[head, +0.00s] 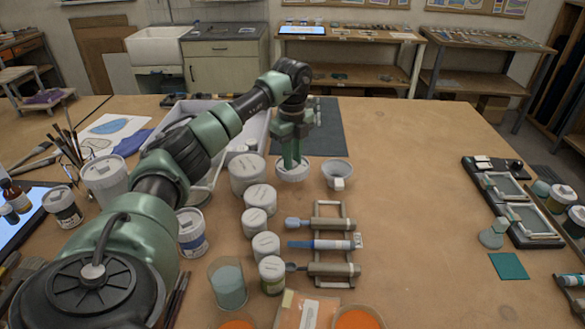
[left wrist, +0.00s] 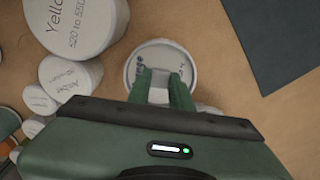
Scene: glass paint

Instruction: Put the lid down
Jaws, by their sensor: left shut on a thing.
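My left gripper (head: 292,164) points down at the middle of the table, over a round white lid (head: 292,175). In the left wrist view the gripper (left wrist: 162,88) is shut on a pale knob at the middle of the lid (left wrist: 150,56), which bears partly hidden lettering. The lid looks level and at or very near the table top; I cannot tell whether it touches. A large white jar (head: 247,174) stands close on its left, and a grey bowl (head: 337,168) with a small white block at its front stands on its right. My right gripper is out of view.
Several smaller white jars (head: 260,198) run toward me from the large jar. A rack with tools (head: 333,242) lies in front of the bowl. A dark mat (head: 322,135) lies behind the lid. The table is bare to the right (head: 410,180).

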